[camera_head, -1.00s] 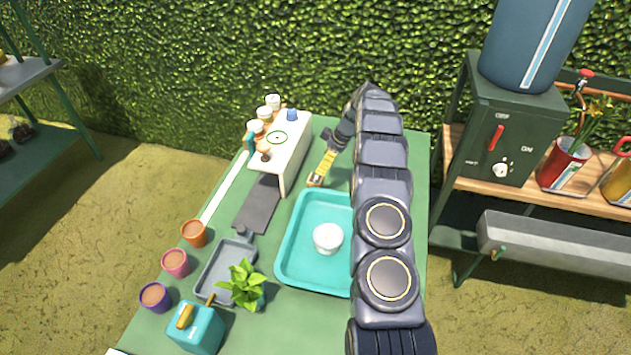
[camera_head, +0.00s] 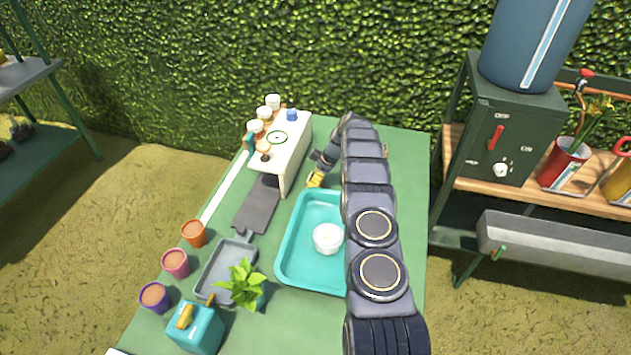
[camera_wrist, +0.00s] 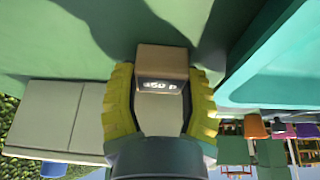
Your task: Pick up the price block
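The price block (camera_wrist: 162,68) is a small brown block with a dark label and pale lettering. In the wrist view it stands on the green table (camera_wrist: 75,45), between the tips of my gripper's two yellow fingers. My gripper (camera_wrist: 161,75) looks open, with the fingers spread on both sides of the block and narrow gaps beside it. In the head view my gripper (camera_head: 317,177) is low over the table, between the white stand and the teal tray. The block is hard to make out there.
The teal tray (camera_head: 283,262) with a white cup (camera_head: 327,238) lies close in front of my gripper. The white stand (camera_head: 290,165) with several bottles is to its left. A dark grey board (camera_head: 256,207), grey tray (camera_head: 212,291) and plant (camera_head: 243,285) lie farther left.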

